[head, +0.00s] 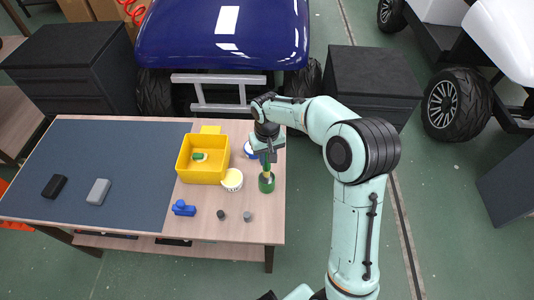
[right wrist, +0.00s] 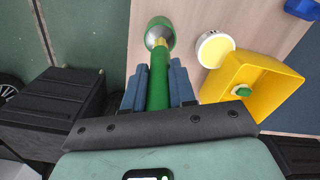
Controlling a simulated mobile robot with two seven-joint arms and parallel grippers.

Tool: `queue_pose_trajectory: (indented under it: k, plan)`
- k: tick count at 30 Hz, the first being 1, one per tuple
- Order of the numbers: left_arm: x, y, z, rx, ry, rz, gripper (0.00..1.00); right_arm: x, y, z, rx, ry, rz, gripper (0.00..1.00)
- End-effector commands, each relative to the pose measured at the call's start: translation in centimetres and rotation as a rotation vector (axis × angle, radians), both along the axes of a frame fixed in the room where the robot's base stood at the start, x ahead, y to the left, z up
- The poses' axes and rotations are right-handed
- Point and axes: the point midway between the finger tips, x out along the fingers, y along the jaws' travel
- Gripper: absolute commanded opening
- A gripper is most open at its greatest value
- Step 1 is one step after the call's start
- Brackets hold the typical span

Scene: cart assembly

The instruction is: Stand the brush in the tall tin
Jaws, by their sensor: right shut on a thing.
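The brush, with a green handle (right wrist: 158,82), is held in my right gripper (head: 267,158), whose blue fingers close on both sides of it in the right wrist view (right wrist: 159,88). The brush points down towards the tall tin (head: 266,184), a green can near the table's right edge. In the right wrist view the tin (right wrist: 165,24) shows a silvery inside, and the brush's yellowish end lies over or within its mouth; I cannot tell how deep. The tin stands on the table. My left gripper is not in view.
A yellow bin (head: 202,178) with a green item inside and a round yellow-topped tub (head: 232,180) stand left of the tall tin. A blue part (head: 183,208) and small grey cylinders (head: 247,216) lie in front. A dark mat (head: 110,160) covers the table's left.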

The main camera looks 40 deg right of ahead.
Motion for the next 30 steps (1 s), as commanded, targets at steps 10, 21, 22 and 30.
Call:
queue_pose_trajectory:
  k: [10, 21, 22, 30]
  plan:
    - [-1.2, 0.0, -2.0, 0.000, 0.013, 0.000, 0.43, 0.0, 0.0, -3.0, 0.000, 0.001, 0.000, 0.00]
    - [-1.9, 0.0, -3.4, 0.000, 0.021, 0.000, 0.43, 0.0, 0.0, -5.3, 0.000, 0.000, 0.000, 0.00]
    - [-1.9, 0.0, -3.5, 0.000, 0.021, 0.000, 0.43, 0.0, 0.0, -5.4, 0.000, 0.000, 0.000, 0.00]
    - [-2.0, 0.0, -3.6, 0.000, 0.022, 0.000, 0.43, 0.0, 0.0, -5.7, 0.000, -0.001, 0.000, 0.00]
